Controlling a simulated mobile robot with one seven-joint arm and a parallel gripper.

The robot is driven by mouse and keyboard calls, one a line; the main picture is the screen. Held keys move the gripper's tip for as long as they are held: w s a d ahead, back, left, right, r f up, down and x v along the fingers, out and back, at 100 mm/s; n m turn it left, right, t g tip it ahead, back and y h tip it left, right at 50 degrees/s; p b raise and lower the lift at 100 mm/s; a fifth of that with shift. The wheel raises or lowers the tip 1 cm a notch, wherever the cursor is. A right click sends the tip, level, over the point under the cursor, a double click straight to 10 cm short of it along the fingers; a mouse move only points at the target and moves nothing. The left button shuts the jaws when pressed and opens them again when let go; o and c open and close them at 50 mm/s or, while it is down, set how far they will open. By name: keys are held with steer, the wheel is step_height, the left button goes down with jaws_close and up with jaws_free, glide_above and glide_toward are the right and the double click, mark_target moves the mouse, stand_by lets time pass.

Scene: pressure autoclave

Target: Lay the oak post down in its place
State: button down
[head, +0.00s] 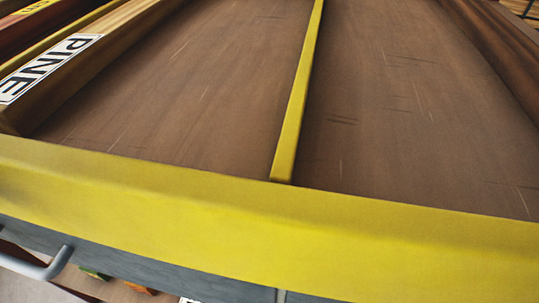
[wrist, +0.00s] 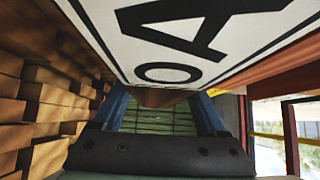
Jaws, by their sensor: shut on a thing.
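The oak post (wrist: 190,45) fills the top of the wrist view, very close. Its white label shows the black letters "OA", and the rest of the word is cut off. My gripper (wrist: 160,100) has blue fingers on either side of the post's lower part and is shut on it. The head view shows neither the post nor my gripper. There, a brown flat bed (head: 180,90) is split by a thin yellow divider (head: 300,90). A post labelled "PINE" (head: 85,60) lies along the left side. Which lane belongs to oak cannot be told.
A thick yellow rim (head: 250,225) crosses the front of the bed, with a grey handle (head: 40,265) below it. A dark brown timber or edge (head: 500,50) runs along the right. Stacked wood (wrist: 50,105) stands left in the wrist view. Both lanes beside the divider look bare.

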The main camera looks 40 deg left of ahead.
steer(key=shift+w+a+r+b, duration=0.2)
steer(key=shift+w+a+b, duration=0.1)
steer(key=shift+w, duration=0.3)
step_height(320, 180, down, 4)
steer(key=b, duration=0.2)
steer(key=shift+r+b, duration=0.2)
steer(key=shift+b, duration=0.2)
steer(key=shift+r, duration=0.1)
jaws_free()
steer(key=shift+s+d+f, duration=0.1)
steer(key=shift+s+f, duration=0.1)
steer(key=shift+f, duration=0.1)
